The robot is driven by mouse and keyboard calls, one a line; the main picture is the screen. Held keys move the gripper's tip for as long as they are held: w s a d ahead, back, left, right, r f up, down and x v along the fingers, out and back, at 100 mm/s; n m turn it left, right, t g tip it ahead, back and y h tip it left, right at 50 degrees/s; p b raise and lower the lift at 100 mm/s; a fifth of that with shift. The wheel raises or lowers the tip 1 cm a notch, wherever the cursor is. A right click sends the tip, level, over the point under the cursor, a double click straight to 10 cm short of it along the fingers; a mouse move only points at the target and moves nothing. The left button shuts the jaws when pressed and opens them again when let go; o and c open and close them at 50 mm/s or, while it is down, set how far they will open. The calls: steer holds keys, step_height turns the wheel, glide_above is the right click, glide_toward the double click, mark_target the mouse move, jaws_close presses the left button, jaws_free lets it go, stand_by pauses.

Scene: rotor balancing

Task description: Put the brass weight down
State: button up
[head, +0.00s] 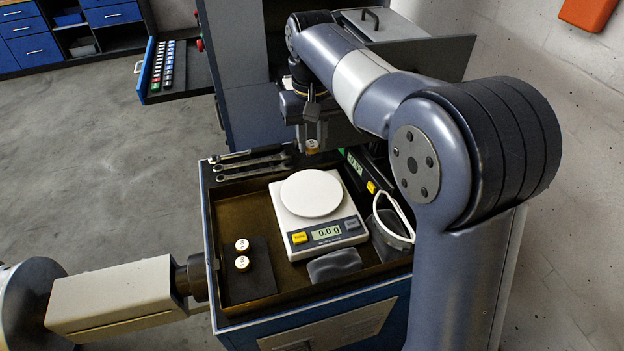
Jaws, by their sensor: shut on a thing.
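My gripper (312,137) points down and is shut on a small brass weight (312,147). It holds the weight above the back part of the tray, behind the scale's round plate. The white scale (341,246) stands in the brown tray (231,208). Its plate (311,193) is empty and its display reads 0.0 g.
Wrenches (250,164) lie along the tray's back left. An open drawer (181,70) stands further back left.

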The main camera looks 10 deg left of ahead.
mark_target(312, 191)
step_height(312, 191, down, 12)
steer(key=shift+f+p, duration=0.1)
steer(key=shift+p, duration=0.5)
steer(key=o, duration=1)
steer(key=shift+f, duration=0.1)
step_height(312, 191, up, 12)
steer(key=shift+r+b, duration=0.15)
steer(key=shift+b, duration=0.4)
